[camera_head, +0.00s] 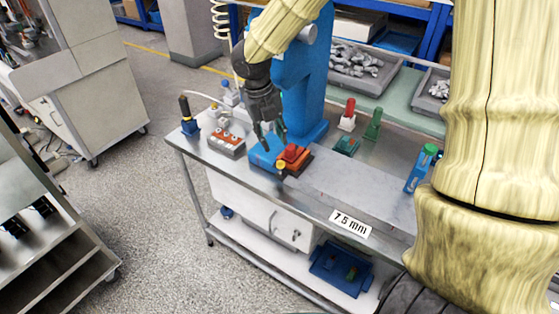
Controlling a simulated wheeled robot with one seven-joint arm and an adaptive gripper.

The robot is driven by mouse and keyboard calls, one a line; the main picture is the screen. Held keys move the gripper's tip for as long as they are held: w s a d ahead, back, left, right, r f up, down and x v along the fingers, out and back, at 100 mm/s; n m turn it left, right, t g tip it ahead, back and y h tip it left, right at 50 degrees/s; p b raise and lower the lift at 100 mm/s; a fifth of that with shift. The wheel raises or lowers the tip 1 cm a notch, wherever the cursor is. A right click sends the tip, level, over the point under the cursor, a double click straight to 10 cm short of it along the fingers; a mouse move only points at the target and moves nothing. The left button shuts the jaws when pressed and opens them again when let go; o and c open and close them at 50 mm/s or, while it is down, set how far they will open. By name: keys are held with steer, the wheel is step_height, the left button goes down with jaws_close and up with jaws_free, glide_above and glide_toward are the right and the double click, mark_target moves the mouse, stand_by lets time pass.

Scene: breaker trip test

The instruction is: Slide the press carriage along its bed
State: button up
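A blue press (300,90) stands on the metal bench. A small carriage-like block (296,156), red on top with dark orange sides and a yellow knob, sits in front of its column. I take this block for the press carriage. A flat grey bed (355,192) runs from it toward the lower right. My gripper (270,140) points down just left of and above the block, in front of the press. Its dark fingers are spread with nothing seen between them. Whether a finger touches the block or the blue base cannot be told.
Left of my gripper are a block with orange-red buttons (226,145) and a black-handled blue piece (187,115). Red (348,115) and green (374,124) upright pieces stand behind the bed. A blue piece with a green top (420,168) stands at the right.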

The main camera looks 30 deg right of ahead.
mark_target(280, 162)
steer(key=f, duration=0.3)
steer(key=d+f+p, duration=0.1)
steer(key=f, duration=0.3)
steer(key=d+f, duration=0.1)
steer(key=f, duration=0.2)
steer(key=shift+s+d+f, duration=0.15)
steer(key=shift+s, duration=0.05)
jaws_close()
